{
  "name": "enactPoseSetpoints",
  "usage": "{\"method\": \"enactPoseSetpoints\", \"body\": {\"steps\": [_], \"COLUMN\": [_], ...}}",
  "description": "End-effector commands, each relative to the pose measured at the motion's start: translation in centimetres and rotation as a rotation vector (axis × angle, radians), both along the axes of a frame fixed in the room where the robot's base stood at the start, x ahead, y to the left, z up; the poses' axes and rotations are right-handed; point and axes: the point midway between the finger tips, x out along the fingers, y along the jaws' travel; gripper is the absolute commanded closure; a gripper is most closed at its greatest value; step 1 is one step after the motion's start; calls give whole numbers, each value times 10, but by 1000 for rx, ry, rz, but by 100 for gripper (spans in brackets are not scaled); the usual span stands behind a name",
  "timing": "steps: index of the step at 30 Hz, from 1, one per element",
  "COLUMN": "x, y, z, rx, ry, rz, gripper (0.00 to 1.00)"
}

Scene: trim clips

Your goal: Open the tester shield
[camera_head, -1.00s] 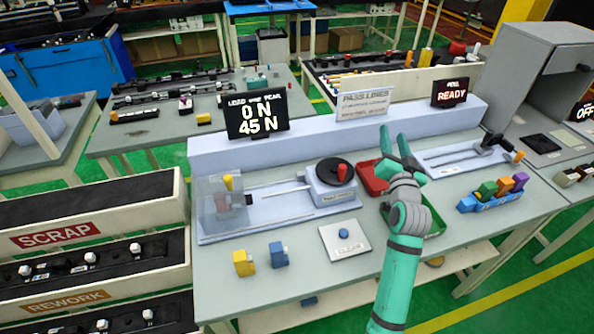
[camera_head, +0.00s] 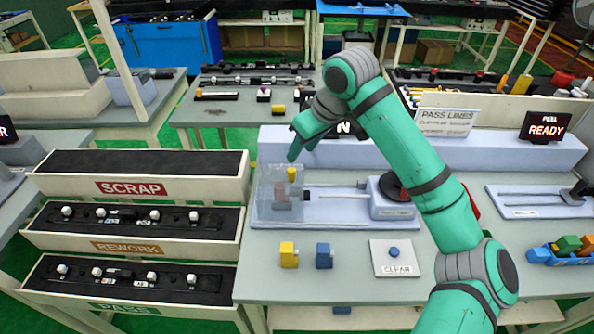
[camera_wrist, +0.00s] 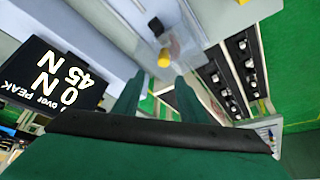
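The tester shield (camera_head: 267,200) is a clear box over the left end of the pull tester (camera_head: 340,216), and it looks closed. A yellow part (camera_head: 292,174) and a reddish part (camera_head: 282,196) show at or through it. My gripper (camera_head: 296,152) is just above and behind the shield in the head view, pointing down and left, seemingly apart from it. In the wrist view my gripper (camera_wrist: 158,84) has its two fingers apart with nothing between them; the yellow part (camera_wrist: 164,60) lies beyond the gap. My arm hides part of the display and the tester's right end.
Yellow (camera_head: 289,254) and blue (camera_head: 323,256) blocks and a CLEAR button plate (camera_head: 398,262) sit in front of the tester. SCRAP, REWORK and PASS racks (camera_head: 140,190) stand to the left. A READY display (camera_head: 546,127) is at right.

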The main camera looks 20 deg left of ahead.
Motion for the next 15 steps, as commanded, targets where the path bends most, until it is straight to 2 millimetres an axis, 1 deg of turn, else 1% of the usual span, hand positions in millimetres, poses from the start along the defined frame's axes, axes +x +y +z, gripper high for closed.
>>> {"method": "enactPoseSetpoints", "body": {"steps": [3,5,8,15], "x": [-7,-8,-6,1], "y": [2,3,6,19], "z": [-2,-5,-15,-53], "rx": [-42,-48,-48,-46], "ry": [18,21,23,22], "rz": [24,27,28,26], "gripper": [62,62,62,62]}}
